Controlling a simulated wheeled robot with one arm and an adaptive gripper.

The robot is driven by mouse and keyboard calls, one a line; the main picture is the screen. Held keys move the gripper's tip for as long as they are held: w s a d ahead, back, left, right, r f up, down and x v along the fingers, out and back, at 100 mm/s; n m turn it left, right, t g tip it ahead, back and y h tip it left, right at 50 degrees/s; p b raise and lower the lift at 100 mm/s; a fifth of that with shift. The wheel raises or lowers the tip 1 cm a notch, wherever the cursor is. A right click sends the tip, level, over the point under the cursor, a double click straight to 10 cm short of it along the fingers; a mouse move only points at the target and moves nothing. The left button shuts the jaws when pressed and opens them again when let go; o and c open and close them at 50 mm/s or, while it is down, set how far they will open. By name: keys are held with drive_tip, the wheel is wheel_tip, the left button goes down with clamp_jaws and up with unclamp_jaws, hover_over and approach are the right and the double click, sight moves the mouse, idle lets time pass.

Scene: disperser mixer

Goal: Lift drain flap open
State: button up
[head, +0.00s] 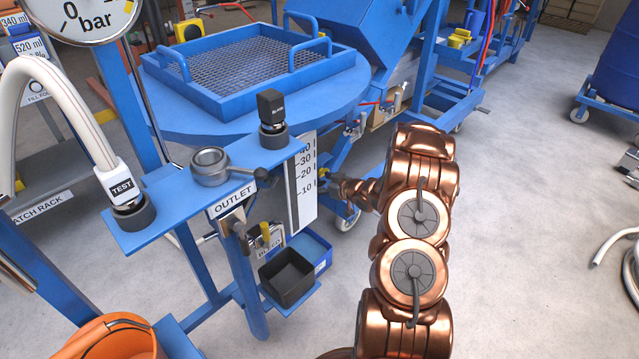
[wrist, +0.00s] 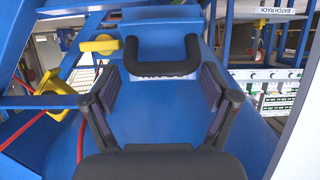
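In the wrist view a black U-shaped handle (wrist: 161,70) stands on a blue panel (wrist: 160,115). I take this panel for the drain flap, but no label shows on it. My gripper (wrist: 160,77) is open, with one finger on each side of the handle. The handle's bar appears between or just beyond the fingertips. No contact shows, and the depth between them is hard to judge. In the head view my copper arm reaches left beneath the round blue table (head: 240,110). My fingers and the handle are hidden there behind the white scale plate.
A blue OUTLET bracket (head: 165,225) with fittings and a white scale plate (head: 301,185) stand close left of my wrist. A black bin (head: 288,278) sits below. Yellow knobs (wrist: 100,45) and blue frame bars lie left in the wrist view.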

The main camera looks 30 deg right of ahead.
drive_tip(key=shift+s, duration=0.1)
drive_tip(key=v, duration=1.1)
drive_tip(key=shift+s+r, duration=0.15)
drive_tip(key=shift+s, duration=0.2)
